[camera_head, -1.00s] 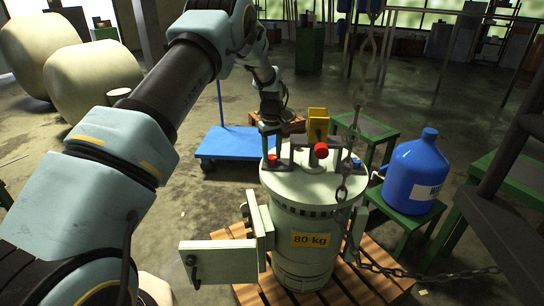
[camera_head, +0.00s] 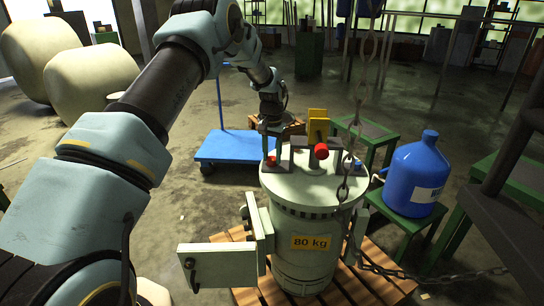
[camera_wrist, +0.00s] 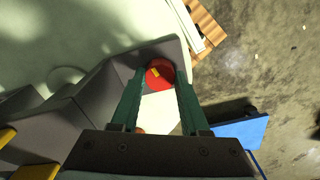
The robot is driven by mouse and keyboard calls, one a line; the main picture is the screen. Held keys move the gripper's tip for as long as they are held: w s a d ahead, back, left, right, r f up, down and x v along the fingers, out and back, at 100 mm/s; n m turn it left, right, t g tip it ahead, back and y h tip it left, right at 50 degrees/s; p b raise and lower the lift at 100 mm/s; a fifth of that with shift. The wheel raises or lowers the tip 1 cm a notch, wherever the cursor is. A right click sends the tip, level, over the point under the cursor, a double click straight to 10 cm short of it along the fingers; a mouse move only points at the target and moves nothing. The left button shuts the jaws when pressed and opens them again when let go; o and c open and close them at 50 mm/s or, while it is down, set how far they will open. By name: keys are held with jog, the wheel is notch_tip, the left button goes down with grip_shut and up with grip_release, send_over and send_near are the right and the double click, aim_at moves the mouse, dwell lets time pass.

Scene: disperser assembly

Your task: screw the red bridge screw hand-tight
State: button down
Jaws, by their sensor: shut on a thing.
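The red bridge screw (camera_head: 271,161) sits at the left end of the dark grey bridge (camera_head: 298,157), on top of the pale green disperser vessel (camera_head: 315,184). My gripper (camera_head: 270,156) reaches down over it from above. In the wrist view the screw's round red head (camera_wrist: 160,73), with a small yellow mark, lies between the fingertips (camera_wrist: 159,80) of my gripper, which is shut on it. How deep the thread sits is hidden. A blue screw (camera_head: 357,164) is at the bridge's right end.
A red knob (camera_head: 321,151) and a yellow block (camera_head: 317,124) stand mid-bridge, right of my gripper. A chain (camera_head: 345,180) hangs in front of the lid's right side. A blue cart (camera_head: 225,146) and blue jug (camera_head: 416,175) stand beyond the vessel.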

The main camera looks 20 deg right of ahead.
aim_at(272, 158)
jog(key=shift+m, duration=1.1)
jog(key=shift+c, duration=2)
grip_release()
jog(key=shift+r, duration=0.1)
notch_tip(272, 158, up, 11)
jog(key=b, duration=0.1)
jog(key=shift+b, duration=0.35)
jog(key=shift+f, duration=0.2)
